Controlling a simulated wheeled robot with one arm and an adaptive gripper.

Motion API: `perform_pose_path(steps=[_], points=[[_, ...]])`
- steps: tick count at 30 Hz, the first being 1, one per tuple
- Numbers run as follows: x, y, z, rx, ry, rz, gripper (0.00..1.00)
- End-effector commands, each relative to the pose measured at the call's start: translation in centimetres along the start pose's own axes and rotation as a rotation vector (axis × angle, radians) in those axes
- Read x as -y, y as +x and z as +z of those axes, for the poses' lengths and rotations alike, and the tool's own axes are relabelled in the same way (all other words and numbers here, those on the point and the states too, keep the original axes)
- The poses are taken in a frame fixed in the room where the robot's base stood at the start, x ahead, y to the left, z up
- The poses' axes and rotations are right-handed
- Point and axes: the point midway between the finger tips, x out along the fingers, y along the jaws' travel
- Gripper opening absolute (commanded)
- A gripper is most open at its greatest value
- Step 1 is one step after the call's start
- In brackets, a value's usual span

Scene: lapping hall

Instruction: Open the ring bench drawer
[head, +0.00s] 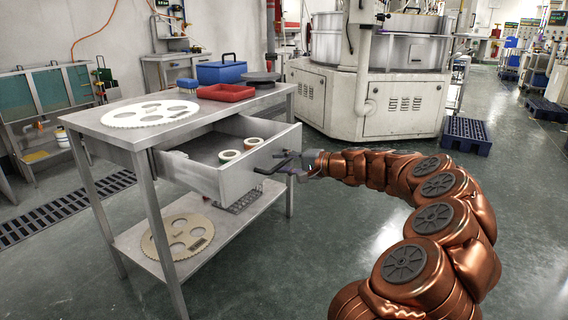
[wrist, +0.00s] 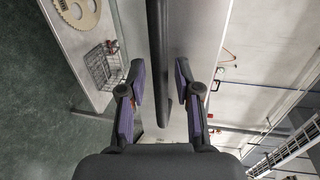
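The ring bench (head: 125,133) is a grey metal table with a lower shelf. Its drawer (head: 232,180) is pulled well out, with its front panel toward my arm. Two tape-like rolls (head: 229,156) lie inside, along with a darker flat item at the left. The dark bar handle (head: 268,168) is on the drawer front; it also shows in the wrist view (wrist: 158,60). My gripper (head: 290,161) is at the handle. In the wrist view its fingers (wrist: 160,84) stand on both sides of the bar, with a narrow gap visible on each side.
On the bench top are a pale ring plate (head: 150,113), a red tray (head: 226,92), a blue box (head: 221,71) and a dark disc (head: 260,78). The lower shelf holds another ring plate (head: 178,236) and a wire basket (head: 238,199).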

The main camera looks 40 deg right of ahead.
Motion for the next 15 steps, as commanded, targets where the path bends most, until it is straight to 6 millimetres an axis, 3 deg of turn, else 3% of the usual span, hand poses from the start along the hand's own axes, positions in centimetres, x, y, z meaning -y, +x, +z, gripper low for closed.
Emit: perform_pose_path(steps=[10, 15], points=[[0.1, -0.2, -0.1, -0.001, 0.0, -0.001, 0.39], [0.1, -1.7, -0.1, -0.002, 0.001, -0.003, 0.39]])
